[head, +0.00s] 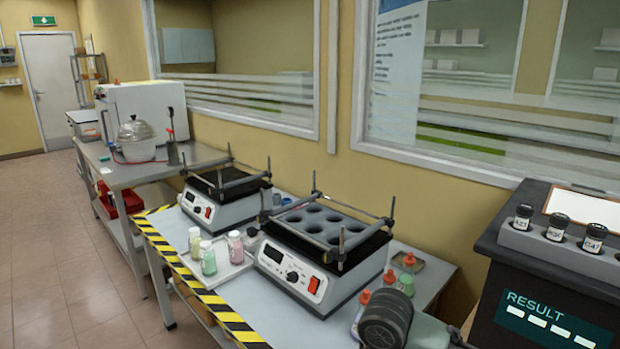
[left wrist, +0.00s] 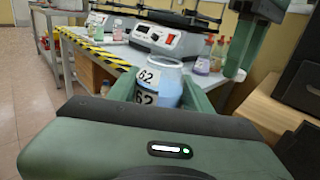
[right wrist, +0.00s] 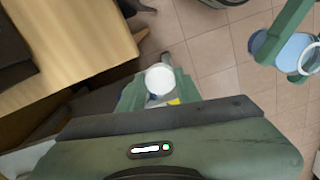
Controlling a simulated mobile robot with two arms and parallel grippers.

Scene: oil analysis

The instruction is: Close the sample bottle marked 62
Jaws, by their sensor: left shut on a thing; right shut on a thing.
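The cap is apart from the bottle. Neither gripper's fingertips show in the head view.
A bench with a yellow-black edge (head: 190,273) carries two shakers (head: 320,250), small bottles on a tray (head: 208,258) and red-capped bottles. A dark result station (head: 550,270) with several black-capped vials stands at the right. A wooden surface (right wrist: 85,40) lies near my right gripper.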

